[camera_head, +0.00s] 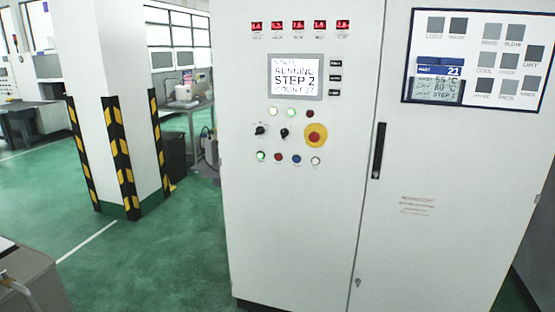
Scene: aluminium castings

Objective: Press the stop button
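A large white control cabinet (300,220) stands in front of me, with its button panel on the left door. A big red mushroom button on a yellow ring (316,134) sits at the right of the panel. A small red button (278,157) is in the bottom row, between a lit green button (261,156) and a blue button (296,159). The labels are too small to read, so I cannot tell which is marked stop. The display (295,77) reads RUNNING, STEP 2, COUNT 37. Neither of my grippers is in view.
Two black rotary switches (260,131) sit left of the mushroom button. The right door has a black handle (379,150) and a chart board (477,62). A pillar with black-yellow stripes (122,155) stands left. Green floor (165,250) between is clear.

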